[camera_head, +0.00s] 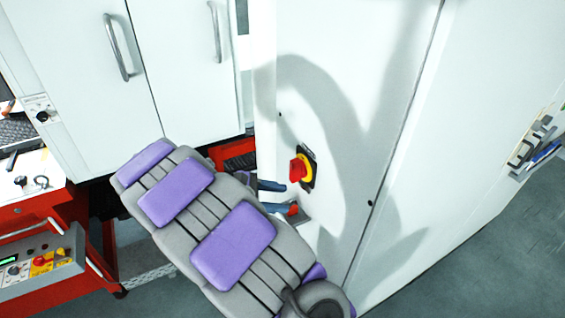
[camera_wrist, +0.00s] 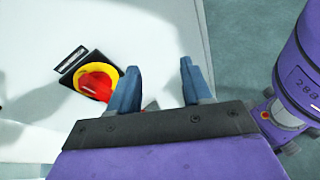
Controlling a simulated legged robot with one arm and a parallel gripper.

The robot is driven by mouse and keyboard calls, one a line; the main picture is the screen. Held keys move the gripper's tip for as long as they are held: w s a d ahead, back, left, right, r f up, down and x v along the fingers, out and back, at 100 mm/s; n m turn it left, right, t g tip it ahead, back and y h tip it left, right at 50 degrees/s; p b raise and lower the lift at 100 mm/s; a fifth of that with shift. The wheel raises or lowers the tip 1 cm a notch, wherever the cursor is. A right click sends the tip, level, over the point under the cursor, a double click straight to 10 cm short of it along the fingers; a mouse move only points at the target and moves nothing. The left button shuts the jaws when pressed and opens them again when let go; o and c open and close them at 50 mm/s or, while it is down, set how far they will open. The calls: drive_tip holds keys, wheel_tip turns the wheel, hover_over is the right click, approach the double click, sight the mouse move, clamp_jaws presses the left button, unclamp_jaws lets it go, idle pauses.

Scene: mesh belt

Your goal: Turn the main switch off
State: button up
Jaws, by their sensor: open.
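The main switch (camera_head: 299,169) is a red rotary knob on a yellow ring and dark plate, mounted on the white cabinet front. In the wrist view the switch (camera_wrist: 98,80) lies left of my gripper (camera_wrist: 157,80), with the left finger close to the knob's right edge and partly over the yellow ring in the picture. The fingers are apart with nothing between them. In the head view my purple and grey arm reaches toward the cabinet; parts of my gripper's blue fingers (camera_head: 272,186) show just left of the switch. I cannot tell whether the finger touches the knob.
The white cabinet (camera_head: 330,80) fills the middle and right. White doors with metal handles (camera_head: 118,48) stand at the left. A red cart with a control panel (camera_head: 40,262) is at lower left. Grey floor (camera_head: 470,262) is open at lower right.

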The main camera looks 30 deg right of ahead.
drive_tip(key=w+a+f+n+t+h+p, duration=0.2)
drive_tip(key=w+n+t+h+p, duration=0.15)
drive_tip(key=w, duration=0.45)
drive_tip(key=n+t+h, duration=0.1)
drive_tip(key=n, duration=0.2)
approach(291, 166)
drive_tip(key=d+b, duration=0.1)
drive_tip(key=d, duration=0.4)
drive_tip(key=d+b, duration=0.1)
drive_tip(key=d, duration=0.4)
drive_tip(key=shift+w+d+f, duration=0.1)
drive_tip(key=shift+w+f, duration=0.05)
drive_tip(key=shift+f, duration=0.05)
drive_tip(key=shift+a, duration=0.45)
drive_tip(key=shift+c, duration=0.8)
drive_tip(key=shift+r, duration=0.1)
clamp_jaws()
